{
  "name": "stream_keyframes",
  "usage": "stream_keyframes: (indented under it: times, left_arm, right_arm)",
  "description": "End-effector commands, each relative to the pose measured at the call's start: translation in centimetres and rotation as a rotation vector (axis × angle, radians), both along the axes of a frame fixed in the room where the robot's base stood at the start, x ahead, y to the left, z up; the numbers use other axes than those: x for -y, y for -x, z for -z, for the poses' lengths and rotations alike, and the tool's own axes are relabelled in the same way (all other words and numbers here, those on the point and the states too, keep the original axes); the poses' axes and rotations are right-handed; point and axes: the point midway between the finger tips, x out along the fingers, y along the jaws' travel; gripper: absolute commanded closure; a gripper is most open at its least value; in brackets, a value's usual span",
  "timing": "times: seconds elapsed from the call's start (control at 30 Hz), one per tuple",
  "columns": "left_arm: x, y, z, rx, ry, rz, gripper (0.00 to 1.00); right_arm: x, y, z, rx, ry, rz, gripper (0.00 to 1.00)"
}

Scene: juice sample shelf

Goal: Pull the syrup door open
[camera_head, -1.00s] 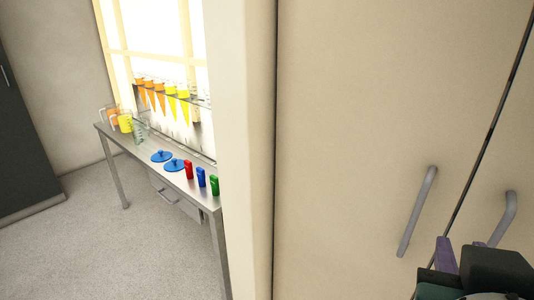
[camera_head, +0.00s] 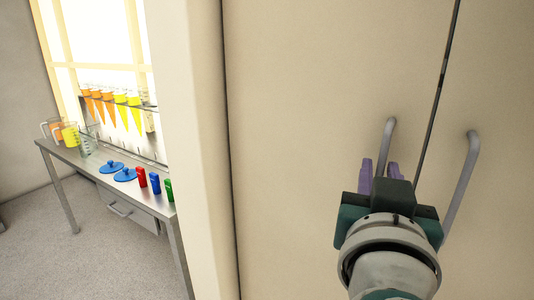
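Two tall cream door panels meet at a dark vertical gap. The left door (camera_head: 300,120) has a grey bar handle (camera_head: 386,142), and the right door (camera_head: 500,80) has a similar handle (camera_head: 464,180). No label shows which one is the syrup door. My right gripper (camera_head: 380,174) is in front of the left door, with its purple fingers apart. The left handle runs down between the fingertips in this view, and its lower end is hidden by the gripper. I cannot tell whether the fingers touch it. Both doors look closed. My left gripper is not in view.
A cream wall post (camera_head: 185,120) stands left of the doors. Beyond it, a metal table (camera_head: 77,157) holds jugs, blue lids (camera_head: 110,167) and small red, blue and green items. Juice-filled cones (camera_head: 121,112) hang in a rack above. The floor (camera_head: 60,250) at left is clear.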

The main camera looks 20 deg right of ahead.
Motion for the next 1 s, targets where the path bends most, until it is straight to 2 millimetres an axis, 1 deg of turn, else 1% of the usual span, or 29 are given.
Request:
stream_keyframes:
  times: [0.13, 0.37, 0.4, 0.43, 0.6, 0.63, 1.0]
  left_arm:
    - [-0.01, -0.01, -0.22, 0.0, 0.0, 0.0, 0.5]
    - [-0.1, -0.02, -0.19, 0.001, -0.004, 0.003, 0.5]
    - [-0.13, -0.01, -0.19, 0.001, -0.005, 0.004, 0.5]
    - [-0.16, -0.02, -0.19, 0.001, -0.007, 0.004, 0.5]
    - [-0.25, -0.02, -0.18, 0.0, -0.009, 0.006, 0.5]
    - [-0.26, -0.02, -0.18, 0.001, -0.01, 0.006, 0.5]
    - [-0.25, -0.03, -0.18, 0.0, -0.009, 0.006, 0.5]
  right_arm:
    - [0.65, -0.78, -0.04, 0.0, 0.0, 0.001, 0.75]
    - [0.73, -0.88, 0.05, -0.001, -0.001, 0.001, 0.75]
    - [0.72, -0.87, 0.05, -0.001, -0.001, 0.001, 0.76]
    - [0.72, -0.87, 0.05, -0.001, -0.001, 0.001, 0.8]
    - [0.71, -0.85, 0.04, -0.001, -0.001, 0.001, 0.99]
    - [0.7, -0.85, 0.04, -0.001, -0.001, 0.001, 1.0]
    - [0.7, -0.84, 0.03, -0.001, -0.001, 0.001, 1.0]
